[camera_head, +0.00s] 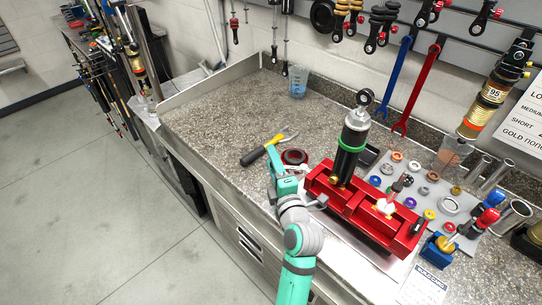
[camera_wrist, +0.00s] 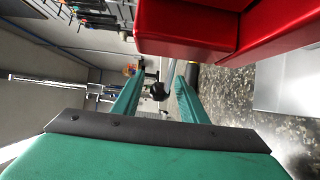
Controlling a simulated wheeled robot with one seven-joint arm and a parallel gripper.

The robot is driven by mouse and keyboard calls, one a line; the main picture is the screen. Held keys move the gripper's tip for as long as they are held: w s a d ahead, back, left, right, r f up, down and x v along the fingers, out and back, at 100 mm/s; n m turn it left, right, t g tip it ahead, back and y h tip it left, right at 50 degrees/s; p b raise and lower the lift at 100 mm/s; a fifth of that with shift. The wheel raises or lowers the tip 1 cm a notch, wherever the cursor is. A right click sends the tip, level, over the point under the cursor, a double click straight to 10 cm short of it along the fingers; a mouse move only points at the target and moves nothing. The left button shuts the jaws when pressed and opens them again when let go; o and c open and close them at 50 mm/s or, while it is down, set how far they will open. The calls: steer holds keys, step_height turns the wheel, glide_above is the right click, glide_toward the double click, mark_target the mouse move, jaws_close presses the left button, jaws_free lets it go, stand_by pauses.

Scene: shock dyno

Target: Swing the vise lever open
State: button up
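The red vise (camera_head: 352,200) sits at the front edge of the grey speckled bench. A black-and-silver shock with a green ring (camera_head: 352,140) stands upright in it. In the wrist view the vise's red body (camera_wrist: 185,28) fills the upper right. A dark ball knob (camera_wrist: 158,91), apparently the vise lever's end, shows between my gripper's fingertips; most of the lever is hidden. My teal gripper (camera_wrist: 157,88) is open, with a finger on either side of the knob and no clear contact. In the head view my gripper (camera_head: 277,165) is just left of the vise.
A grey mat (camera_head: 418,183) with rings and small parts lies behind the vise.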

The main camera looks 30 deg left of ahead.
steer(key=v, duration=0.8)
steer(key=shift+s+d, duration=0.15)
steer(key=shift+d, duration=0.05)
